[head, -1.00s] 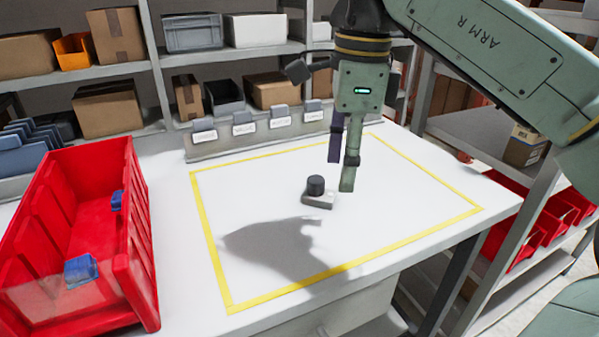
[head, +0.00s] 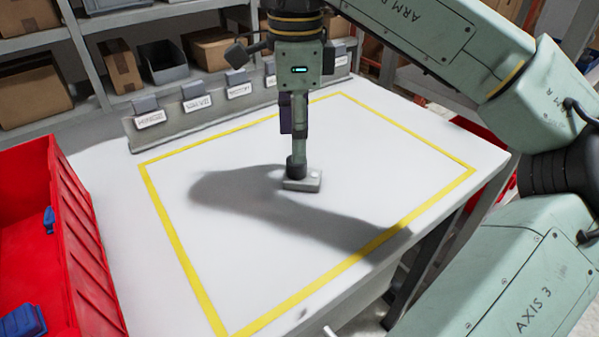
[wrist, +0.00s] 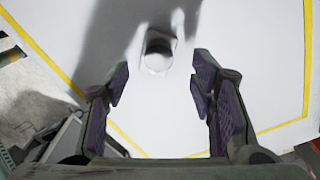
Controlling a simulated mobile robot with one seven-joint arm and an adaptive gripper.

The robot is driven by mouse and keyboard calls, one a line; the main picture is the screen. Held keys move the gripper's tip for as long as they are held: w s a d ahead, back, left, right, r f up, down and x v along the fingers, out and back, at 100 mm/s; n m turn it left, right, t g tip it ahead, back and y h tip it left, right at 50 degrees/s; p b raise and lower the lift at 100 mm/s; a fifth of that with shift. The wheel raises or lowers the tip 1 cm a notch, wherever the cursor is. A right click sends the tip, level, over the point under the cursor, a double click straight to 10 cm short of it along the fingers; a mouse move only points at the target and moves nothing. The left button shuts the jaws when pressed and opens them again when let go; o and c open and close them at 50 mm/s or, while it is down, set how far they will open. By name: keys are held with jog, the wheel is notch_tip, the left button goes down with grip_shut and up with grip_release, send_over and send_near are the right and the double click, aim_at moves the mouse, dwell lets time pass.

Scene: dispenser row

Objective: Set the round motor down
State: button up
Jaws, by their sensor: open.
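The round motor (head: 296,167), a short dark cylinder on a light grey block-shaped base (head: 303,185), sits upright on the white table inside the yellow outline. My gripper (head: 295,145) points down at it, its fingers lined up one behind the other in the head view and overlapping the motor's top. In the wrist view the motor (wrist: 158,45) lies beyond the fingertips, roughly centred between them. My gripper (wrist: 160,77) is open with nothing between its fingers. I cannot tell the exact height gap between the fingertips and the motor.
A red bin (head: 75,235) with blue parts stands at the left. A grey rack (head: 165,130) with labels, including HINGE and VALVE, runs along the table's back. Shelves with boxes (head: 115,68) stand behind. The outlined area (head: 215,240) is otherwise clear.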

aim_at(302, 172)
jog(key=shift+f+p, duration=0.5)
jog(key=shift+f, duration=2.2)
grip_shut()
